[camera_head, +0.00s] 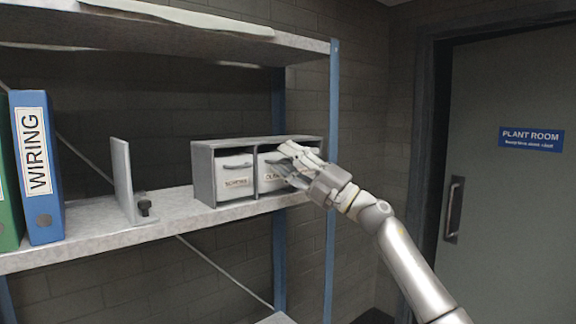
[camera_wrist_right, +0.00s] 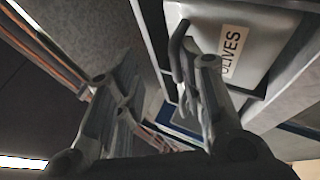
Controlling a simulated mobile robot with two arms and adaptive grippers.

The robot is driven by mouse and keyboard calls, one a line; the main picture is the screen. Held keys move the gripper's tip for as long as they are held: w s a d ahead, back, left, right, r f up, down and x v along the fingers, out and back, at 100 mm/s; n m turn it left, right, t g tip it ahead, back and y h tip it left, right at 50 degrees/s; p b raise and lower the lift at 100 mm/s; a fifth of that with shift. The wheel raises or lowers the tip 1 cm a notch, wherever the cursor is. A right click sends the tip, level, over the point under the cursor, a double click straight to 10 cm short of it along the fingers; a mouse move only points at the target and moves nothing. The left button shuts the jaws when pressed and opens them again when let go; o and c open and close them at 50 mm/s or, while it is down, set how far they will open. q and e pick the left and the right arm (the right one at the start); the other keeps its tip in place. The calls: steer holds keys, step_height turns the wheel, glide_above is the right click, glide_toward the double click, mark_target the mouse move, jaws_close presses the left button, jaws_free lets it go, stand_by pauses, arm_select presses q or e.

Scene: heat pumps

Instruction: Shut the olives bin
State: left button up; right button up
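The olives bin (camera_head: 267,164) is a white bin in the right compartment of a grey cabinet (camera_head: 204,176) on the shelf. My right gripper (camera_head: 291,163) is in front of it and hides its right part. In the right wrist view the bin's front (camera_wrist_right: 262,42) shows its OLIVES label and a dark bar handle (camera_wrist_right: 178,50). My right gripper is open there, its fingers (camera_wrist_right: 155,75) apart with nothing between them. One fingertip overlaps the handle's edge; I cannot tell whether it touches. How far the bin stands out is hard to tell. My left gripper is not in view.
A second white bin (camera_head: 235,168) sits in the cabinet's left compartment. A grey bookend (camera_head: 124,180), a blue WIRING binder (camera_head: 38,165) and a green binder stand further left on the shelf (camera_head: 170,212). A blue post (camera_head: 331,240) rises close by my right gripper.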

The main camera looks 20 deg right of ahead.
steer(key=shift+d+r, duration=0.3)
steer(key=shift+d, duration=0.05)
steer(key=v, duration=1.1)
steer(key=shift+s+f, duration=0.3)
steer(key=shift+f, duration=0.2)
